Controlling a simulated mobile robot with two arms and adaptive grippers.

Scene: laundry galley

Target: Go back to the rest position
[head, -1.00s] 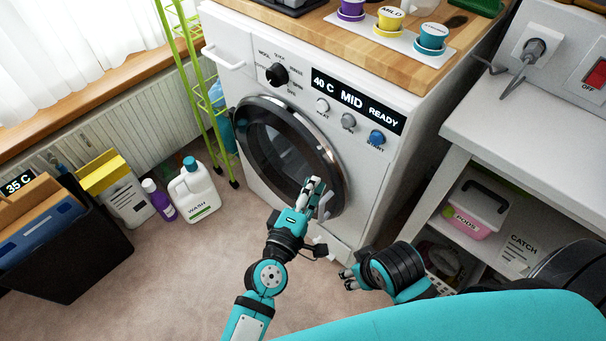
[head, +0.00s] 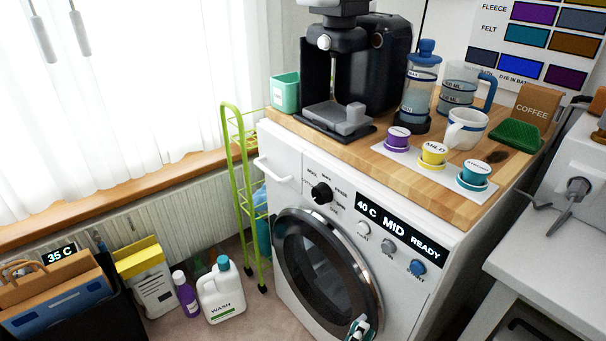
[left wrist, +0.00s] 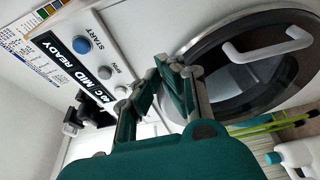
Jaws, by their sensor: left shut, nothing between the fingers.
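My left gripper (head: 358,326) shows at the bottom edge of the head view, in front of the lower right of the washing machine's round door (head: 326,268). In the left wrist view its fingers (left wrist: 164,66) come together at the tips, shut with nothing between them. The door, with its white handle (left wrist: 268,46), is beside the fingers in that view; I see no clear contact. The washing machine (head: 285,185) is white, and its display (head: 400,228) reads 40 C MID READY. My right gripper is outside both current views.
A wooden worktop (head: 415,178) holds a coffee machine (head: 350,75), a French press (head: 420,85), a mug (head: 466,130) and small coloured cups. A green rack (head: 240,150), detergent bottle (head: 222,293) and dark bin (head: 112,312) stand left. A white counter (head: 545,262) is at right.

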